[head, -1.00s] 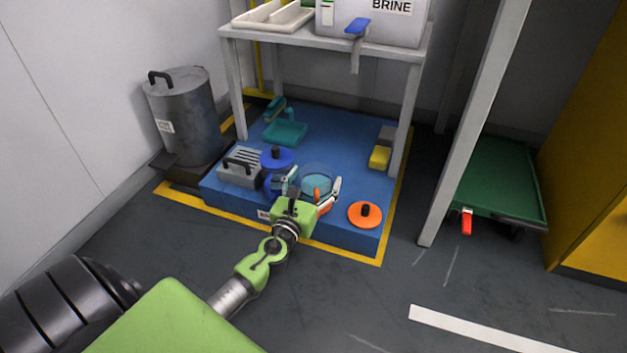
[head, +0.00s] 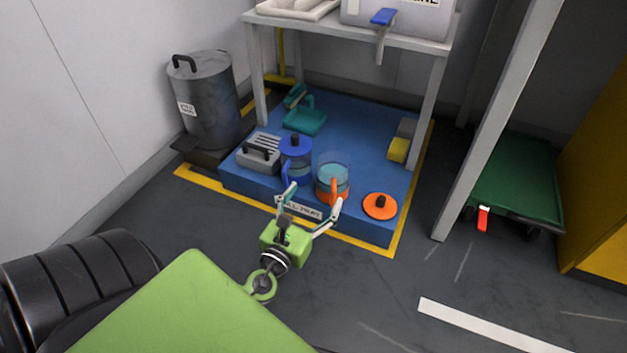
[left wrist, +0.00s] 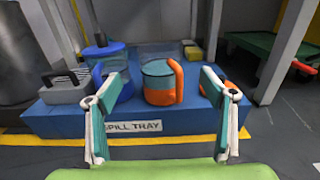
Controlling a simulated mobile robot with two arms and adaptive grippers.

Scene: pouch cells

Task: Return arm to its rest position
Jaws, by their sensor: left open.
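My left gripper (head: 310,210) is open and empty, in front of the blue spill tray (head: 355,222). In the left wrist view its two fingers (left wrist: 160,125) stand wide apart with nothing between them. Beyond the fingers, an orange-handled jug (head: 333,180) with teal contents stands upright on the tray, apart from the gripper; it also shows in the left wrist view (left wrist: 158,80). A blue jug (head: 296,165) with a lid stands to its left. An orange lid (head: 380,206) with a black knob lies on the tray to the right. My right gripper is out of view.
A grey toaster-like box (head: 258,151), a teal dustpan (head: 305,120) and a yellow block (head: 398,149) are on the tray. A table (head: 352,32) stands over its back. A grey bin (head: 206,105) is left, a green cart (head: 520,180) right. Floor in front is clear.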

